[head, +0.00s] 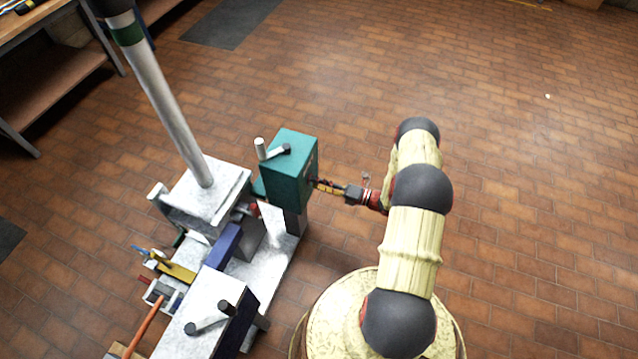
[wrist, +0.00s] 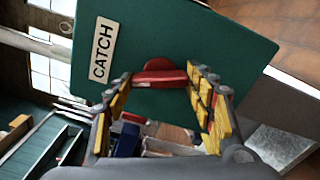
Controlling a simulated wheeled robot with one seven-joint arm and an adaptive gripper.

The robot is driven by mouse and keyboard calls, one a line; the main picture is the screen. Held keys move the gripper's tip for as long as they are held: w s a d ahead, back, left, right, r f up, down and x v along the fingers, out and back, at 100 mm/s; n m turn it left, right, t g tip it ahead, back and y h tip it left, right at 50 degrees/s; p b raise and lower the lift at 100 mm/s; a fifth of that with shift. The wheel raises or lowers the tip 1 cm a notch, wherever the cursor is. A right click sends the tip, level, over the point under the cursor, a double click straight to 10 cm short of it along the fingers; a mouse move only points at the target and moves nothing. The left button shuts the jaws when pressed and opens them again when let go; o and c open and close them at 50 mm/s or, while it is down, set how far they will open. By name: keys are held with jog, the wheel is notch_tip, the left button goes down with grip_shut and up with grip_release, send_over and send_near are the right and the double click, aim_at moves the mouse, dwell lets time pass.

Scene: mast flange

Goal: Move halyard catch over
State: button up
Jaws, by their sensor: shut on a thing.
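The halyard catch is a red lever (wrist: 160,78) on the face of a teal block (wrist: 215,45) with a white label reading CATCH (wrist: 103,50). The block also stands in the head view (head: 287,172), at the right end of the pale metal fixture. My gripper (head: 318,184) reaches its right face from the right. In the wrist view my gripper's yellow-padded fingers (wrist: 158,82) are on either side of the red lever, shut on it. In the head view the lever is mostly hidden at the fingertips.
A tall pale mast (head: 165,100) rises from a metal block left of the teal block. A dark-blue-sided box with a crank handle (head: 210,320) stands at the front. A workbench (head: 50,70) is at upper left. The brick floor to the right is clear.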

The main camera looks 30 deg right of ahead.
jog(key=shift+m, duration=2.3)
jog(key=o, duration=1.2)
jog(key=shift+c, duration=0.2)
jog(key=v, duration=1.2)
